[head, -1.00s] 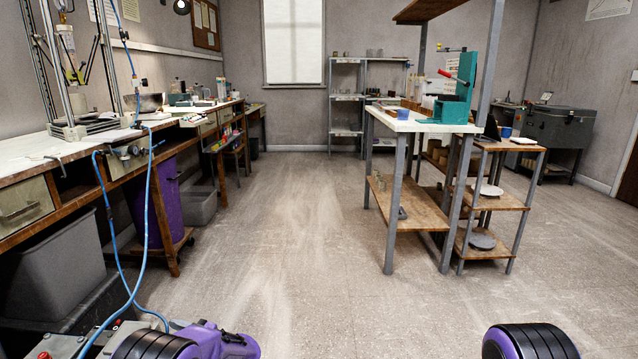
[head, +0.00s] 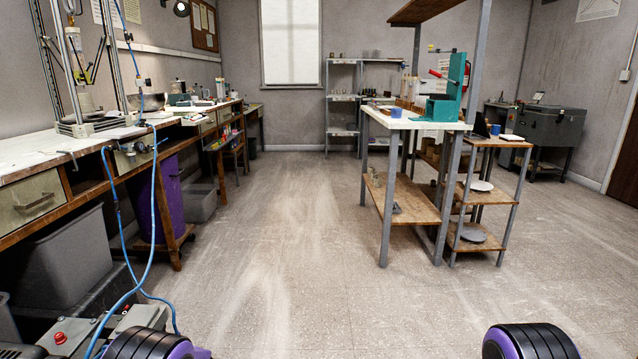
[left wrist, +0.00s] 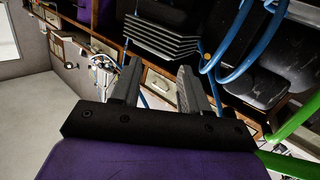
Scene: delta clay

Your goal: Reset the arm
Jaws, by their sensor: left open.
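My left gripper (left wrist: 157,84) shows in the left wrist view with its two grey fingers apart and nothing between them. In that view the room appears tilted, with the workbench drawers (left wrist: 158,82) behind the fingers. In the head view neither gripper is visible. Black and purple rounded parts of my own body show at the bottom edge, one at the left and one at the right.
A long workbench (head: 30,150) runs along the left wall, with grey bins (head: 62,262) and a purple bin (head: 152,205) beneath. A blue hose (head: 153,215) hangs near a grey box with a red button (head: 60,337). A white-topped shelf table (head: 400,122) stands right. The middle floor (head: 270,230) is clear.

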